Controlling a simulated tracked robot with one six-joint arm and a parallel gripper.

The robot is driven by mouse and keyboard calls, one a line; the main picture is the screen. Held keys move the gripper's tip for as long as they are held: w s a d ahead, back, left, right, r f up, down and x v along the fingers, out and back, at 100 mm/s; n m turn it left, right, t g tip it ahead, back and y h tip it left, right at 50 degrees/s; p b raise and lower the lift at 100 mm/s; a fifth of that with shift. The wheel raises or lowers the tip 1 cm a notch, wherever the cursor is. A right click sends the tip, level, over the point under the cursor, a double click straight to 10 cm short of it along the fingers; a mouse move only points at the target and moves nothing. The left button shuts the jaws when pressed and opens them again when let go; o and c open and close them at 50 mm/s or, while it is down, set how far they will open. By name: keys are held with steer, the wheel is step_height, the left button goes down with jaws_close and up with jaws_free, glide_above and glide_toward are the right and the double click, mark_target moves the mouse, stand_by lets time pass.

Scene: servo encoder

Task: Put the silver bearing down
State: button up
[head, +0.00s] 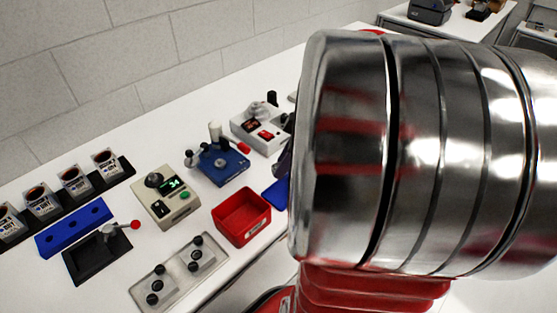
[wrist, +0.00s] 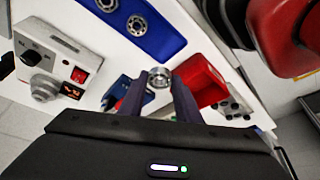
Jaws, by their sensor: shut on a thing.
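In the wrist view, the silver bearing (wrist: 159,76) is a small bright ring between the fingertips of my gripper (wrist: 157,84). My gripper is shut on it and holds it in front of the table. A blue tray (wrist: 168,45) at the top of the wrist view has two more silver rings (wrist: 137,25) in it. In the head view my large silver arm link covers the right half, so the bearing and the fingertips are hidden there. A bit of a blue thing (head: 275,191) shows beside the link in the head view.
A red bin (head: 242,217) stands near the table's front edge and also shows in the wrist view (wrist: 202,82). Left of it are a beige device (head: 166,197), a blue device (head: 222,163) and a grey plate with black knobs (head: 180,271). A white device (wrist: 50,62) is left in the wrist view.

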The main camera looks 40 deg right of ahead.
steer(key=shift+f, duration=3.15)
steer(key=shift+f, duration=1.85)
steer(key=shift+f, duration=0.1)
steer(key=o, duration=0.9)
steer(key=v, duration=1.2)
